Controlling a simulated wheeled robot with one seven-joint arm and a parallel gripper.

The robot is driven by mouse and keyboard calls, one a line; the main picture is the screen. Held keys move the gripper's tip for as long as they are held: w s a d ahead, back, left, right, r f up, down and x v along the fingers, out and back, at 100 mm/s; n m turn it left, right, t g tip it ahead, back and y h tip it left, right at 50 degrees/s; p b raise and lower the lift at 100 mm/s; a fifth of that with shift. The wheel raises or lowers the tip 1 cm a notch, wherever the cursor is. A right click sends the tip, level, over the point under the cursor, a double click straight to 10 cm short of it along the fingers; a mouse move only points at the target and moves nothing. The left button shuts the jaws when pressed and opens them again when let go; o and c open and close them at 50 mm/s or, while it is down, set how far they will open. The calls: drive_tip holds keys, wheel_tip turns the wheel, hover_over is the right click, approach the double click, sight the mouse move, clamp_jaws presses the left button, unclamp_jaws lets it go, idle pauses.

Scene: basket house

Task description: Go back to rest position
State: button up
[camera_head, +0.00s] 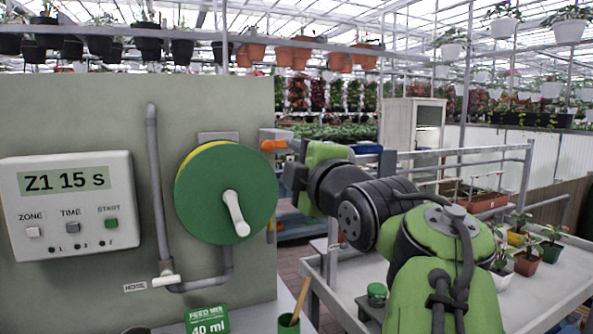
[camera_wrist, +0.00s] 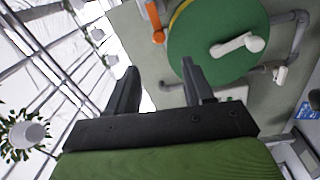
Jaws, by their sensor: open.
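My gripper (camera_wrist: 158,88) is open and empty in the wrist view, its two dark fingers apart with nothing between them. In the head view my green and black arm reaches up from the lower right, and the gripper end (camera_head: 292,178) is beside the right edge of the grey panel (camera_head: 100,110). A green hose reel disc (camera_head: 215,205) with a pale crank handle (camera_head: 236,213) is mounted on the panel. The reel also shows in the wrist view (camera_wrist: 195,35), beyond the fingers. I cannot tell how far the fingertips are from it.
A white controller box (camera_head: 68,205) reading "Z1 15 s" is on the panel. A grey pipe with a white tap (camera_head: 167,279) runs beside the reel. An orange lever (camera_head: 272,145) sticks out at the panel's edge. Potted plants (camera_head: 526,262) stand on the white table (camera_head: 545,290) at right.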

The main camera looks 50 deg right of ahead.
drive_tip(key=shift+v, duration=0.75)
drive_tip(key=w+a+f+m+g+y, duration=0.2)
drive_tip(key=w+a+f+m+y, duration=0.15)
drive_tip(key=a+f, duration=0.5)
drive_tip(key=w+a+f+m+g+y, duration=0.2)
drive_tip(key=a+f+y, duration=0.2)
drive_tip(key=a+f, duration=0.45)
drive_tip(key=s+a+f+m+g+y, duration=0.1)
drive_tip(key=s+a+f+g, duration=0.15)
drive_tip(key=f, duration=0.35)
drive_tip(key=s+a+f+m+g+y, duration=0.1)
drive_tip(key=s+a+f+m, duration=0.1)
drive_tip(key=s+a+f, duration=0.25)
drive_tip(key=s+a+f+m+g, duration=0.1)
drive_tip(key=s+a+f+g, duration=0.15)
drive_tip(key=f, duration=0.45)
wheel_tip(320, 180, up, 13)
drive_tip(key=s+p, duration=0.2)
drive_tip(key=p, duration=1.1)
drive_tip(key=shift+a+f+m+g+p, duration=0.25)
drive_tip(key=shift+a+m+g+p, duration=0.1)
drive_tip(key=shift+a, duration=0.1)
